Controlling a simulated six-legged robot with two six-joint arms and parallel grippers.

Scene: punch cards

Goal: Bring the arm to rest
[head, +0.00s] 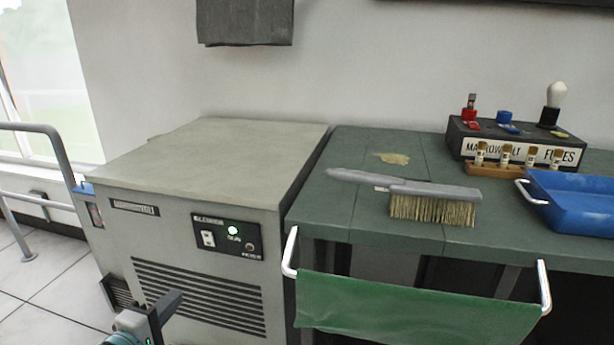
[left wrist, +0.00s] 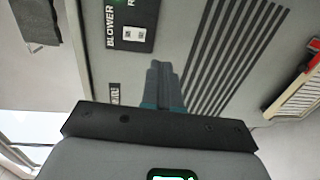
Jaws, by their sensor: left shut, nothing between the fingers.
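My left gripper (head: 166,306) is at the lower left of the head view, in front of the grey cabinet (head: 165,225) with a vented front. Its fingers are together with nothing between them. In the left wrist view the shut fingers (left wrist: 162,85) point toward the cabinet's slotted front, below the dark switch plate (left wrist: 132,22) marked "BLOWER". I cannot tell how far the fingers are from the cabinet. My right gripper does not show in either view.
A green-topped bench (head: 330,205) stands right of the cabinet. It holds a brush (head: 430,203), a fuse box (head: 515,145), and a blue tray (head: 575,200). A green cloth (head: 410,310) hangs on a rail in front. A grey metal rail (head: 60,150) stands at the left.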

